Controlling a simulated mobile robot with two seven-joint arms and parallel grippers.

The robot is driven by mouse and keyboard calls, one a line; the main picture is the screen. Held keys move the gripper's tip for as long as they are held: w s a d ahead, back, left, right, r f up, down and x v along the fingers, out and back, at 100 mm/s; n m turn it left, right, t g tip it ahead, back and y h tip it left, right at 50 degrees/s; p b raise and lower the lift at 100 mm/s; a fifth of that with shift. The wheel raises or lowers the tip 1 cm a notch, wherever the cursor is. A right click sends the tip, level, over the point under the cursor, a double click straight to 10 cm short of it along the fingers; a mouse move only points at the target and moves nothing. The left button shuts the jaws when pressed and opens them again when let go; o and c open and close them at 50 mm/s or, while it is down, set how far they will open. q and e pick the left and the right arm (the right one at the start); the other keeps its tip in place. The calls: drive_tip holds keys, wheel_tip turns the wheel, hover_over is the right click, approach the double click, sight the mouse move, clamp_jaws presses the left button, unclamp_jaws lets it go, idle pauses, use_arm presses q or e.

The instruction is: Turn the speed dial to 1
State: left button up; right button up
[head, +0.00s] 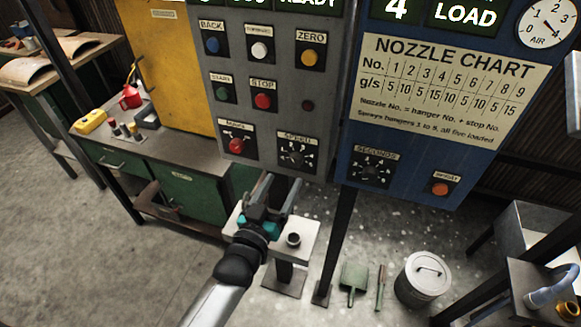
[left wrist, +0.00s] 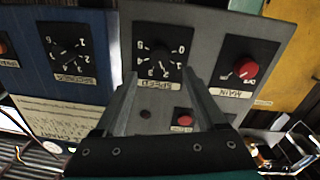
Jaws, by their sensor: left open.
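The speed dial (head: 297,152) is a black knob on a dark square plate with white numbers, low on the grey control panel. It shows upside down in the left wrist view (left wrist: 160,60), above its SPEED label. I cannot tell which number it points to. My left gripper (head: 279,182) is open and empty, just below and in front of the dial in the head view. In the left wrist view its two fingers (left wrist: 163,78) stand apart, on either side of the dial's plate. Contact with the knob is not visible. My right gripper is not in view.
A red main switch (head: 236,146) is left of the dial, and the stop button (head: 262,101) is above. The seconds dial (head: 371,169) and orange spray button (head: 440,189) sit on the blue panel. A small pedestal (head: 300,236) stands below my gripper.

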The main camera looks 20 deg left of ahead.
sight(294, 162)
use_arm(q)
drive_tip(key=shift+w+d, duration=0.15)
drive_tip(key=shift+w, duration=1.3)
drive_tip(key=shift+w+d, duration=0.15)
drive_tip(key=shift+w, duration=1.3)
clamp_jaws()
